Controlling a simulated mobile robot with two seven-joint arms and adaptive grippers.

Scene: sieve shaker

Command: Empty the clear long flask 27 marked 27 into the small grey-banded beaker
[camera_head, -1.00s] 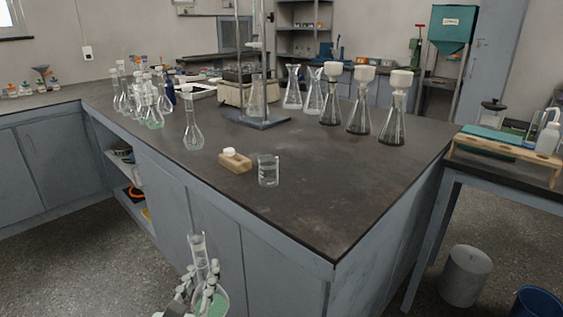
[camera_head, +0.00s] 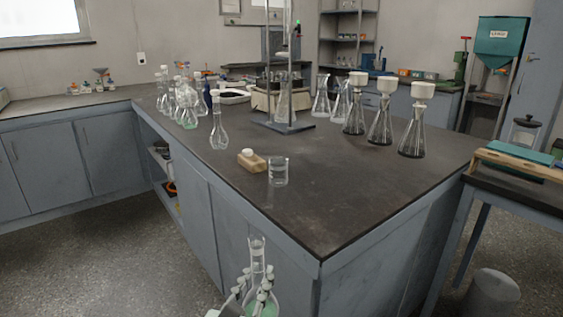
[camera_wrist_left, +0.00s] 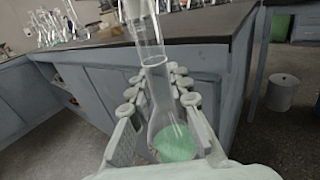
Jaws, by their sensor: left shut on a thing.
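My left gripper (camera_head: 254,292) is at the bottom of the head view, in front of the bench's front face and below the top's edge. It is shut on a clear long-necked flask (camera_head: 257,256) with green liquid low in its bulb. The flask stands nearly upright with an open neck. In the left wrist view the flask (camera_wrist_left: 160,92) stands between the fingers (camera_wrist_left: 158,112); no number is readable. A small clear beaker (camera_head: 278,173) with pale bands stands near the bench's front edge, apart from the gripper. My right gripper does not show.
A wooden block with a white knob (camera_head: 251,160) sits just left of the beaker. A lone flask (camera_head: 219,130) and several clustered flasks stand behind it. White-topped conical flasks (camera_head: 380,125) stand at the back right. The bench top (camera_head: 350,190) is clear right of the beaker.

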